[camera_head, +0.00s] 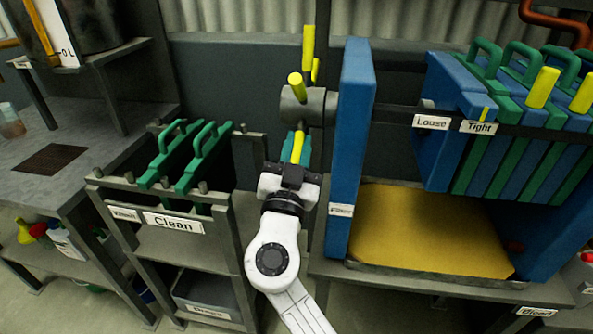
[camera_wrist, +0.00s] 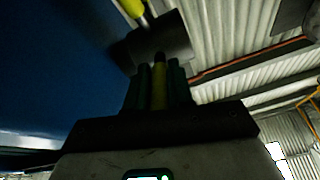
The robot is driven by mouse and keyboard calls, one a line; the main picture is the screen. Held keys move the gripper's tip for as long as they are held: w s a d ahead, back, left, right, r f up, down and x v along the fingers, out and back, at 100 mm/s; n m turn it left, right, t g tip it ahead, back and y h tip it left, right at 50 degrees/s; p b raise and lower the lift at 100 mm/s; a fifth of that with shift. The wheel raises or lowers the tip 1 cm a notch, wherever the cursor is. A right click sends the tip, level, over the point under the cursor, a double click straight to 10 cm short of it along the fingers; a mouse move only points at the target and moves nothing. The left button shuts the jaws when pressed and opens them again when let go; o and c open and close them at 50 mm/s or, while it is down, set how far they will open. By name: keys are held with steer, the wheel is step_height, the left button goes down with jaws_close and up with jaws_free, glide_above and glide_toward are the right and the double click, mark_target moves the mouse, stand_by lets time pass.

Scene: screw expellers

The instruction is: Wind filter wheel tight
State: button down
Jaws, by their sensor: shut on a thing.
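The filter wheel is a grey hub (camera_head: 305,106) with yellow spokes, on the left side of the upright blue plate (camera_head: 352,130). One spoke points up, others point out toward me and down. My gripper (camera_head: 296,150), with green fingers, is shut on the lower yellow spoke (camera_head: 297,146). In the wrist view the yellow spoke (camera_wrist: 160,82) stands between the two fingers, under the dark hub (camera_wrist: 158,45). At the right, a "Loose" label (camera_head: 431,122) and a "Tight" label (camera_head: 478,127) sit on the rail. A small yellow mark (camera_head: 484,114) shows just above "Tight".
Blue and green filter plates (camera_head: 500,150) with green handles stand packed at the right. A yellow tray surface (camera_head: 425,230) lies below. The "Clean" rack (camera_head: 175,222) holds two green plates at the left. A dark wall is behind the wheel.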

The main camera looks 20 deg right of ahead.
steer(key=shift+w+d+f+t+h+b, duration=0.1)
steer(key=shift+f+t+h+b, duration=0.3)
steer(key=shift+b, duration=1.55)
steer(key=shift+w+f+t+b, duration=0.15)
steer(key=shift+f+b, duration=0.5)
steer(key=shift+b, duration=1.25)
steer(key=shift+w+t+b, duration=0.1)
steer(key=shift+t+b, duration=0.35)
steer(key=shift+b, duration=1.55)
steer(key=c, duration=1)
jaws_free()
steer(key=shift+d+r, duration=0.1)
steer(key=shift+r, duration=0.05)
steer(key=v, duration=1.1)
steer(key=shift+w, duration=0.15)
